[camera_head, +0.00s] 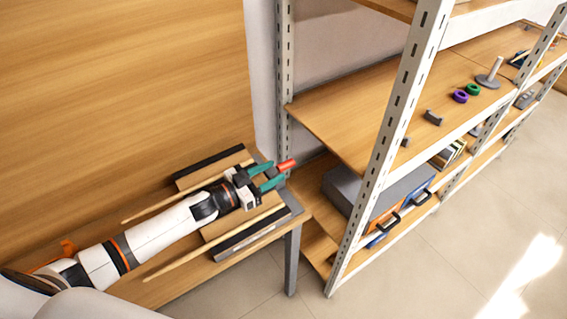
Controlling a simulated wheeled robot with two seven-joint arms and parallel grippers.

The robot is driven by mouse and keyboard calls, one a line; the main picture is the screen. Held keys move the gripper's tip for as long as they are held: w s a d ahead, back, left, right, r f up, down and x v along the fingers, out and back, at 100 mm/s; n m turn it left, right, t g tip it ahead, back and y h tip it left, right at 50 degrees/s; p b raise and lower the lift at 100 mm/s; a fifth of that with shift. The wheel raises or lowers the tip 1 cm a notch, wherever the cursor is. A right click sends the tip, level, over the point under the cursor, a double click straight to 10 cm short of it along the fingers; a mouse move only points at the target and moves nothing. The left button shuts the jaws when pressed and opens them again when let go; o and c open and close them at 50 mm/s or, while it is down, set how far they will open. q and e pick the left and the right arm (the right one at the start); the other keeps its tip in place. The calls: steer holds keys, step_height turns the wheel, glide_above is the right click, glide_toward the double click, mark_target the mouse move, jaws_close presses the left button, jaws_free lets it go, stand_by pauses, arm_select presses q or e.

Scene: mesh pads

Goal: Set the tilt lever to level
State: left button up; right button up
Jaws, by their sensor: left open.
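The tilt lever seems to be the red-tipped piece (287,165) at the right end of the wooden bench, just beyond my left gripper. Its lower part is hidden behind the gripper, so I cannot tell its exact tilt. My left gripper (267,176) has teal fingers that are spread open, pointing at the red piece. The red tip shows close to the upper finger; I cannot tell whether they touch. My left arm lies over the bench from the lower left. My right gripper is not in view.
The wooden bench (165,290) carries dark-edged boards (208,161) and thin wooden strips (168,205). A metal-framed shelf rack (388,130) stands close on the right, with rings, a peg stand, books and a grey box (345,188). The floor (430,270) in front is clear.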

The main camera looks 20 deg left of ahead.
mark_target(283, 167)
arm_select(q)
steer(key=x, duration=0.4)
steer(key=shift+w+d, duration=0.15)
steer(key=shift+c, duration=0.3)
steer(key=c, duration=0.3)
jaws_close()
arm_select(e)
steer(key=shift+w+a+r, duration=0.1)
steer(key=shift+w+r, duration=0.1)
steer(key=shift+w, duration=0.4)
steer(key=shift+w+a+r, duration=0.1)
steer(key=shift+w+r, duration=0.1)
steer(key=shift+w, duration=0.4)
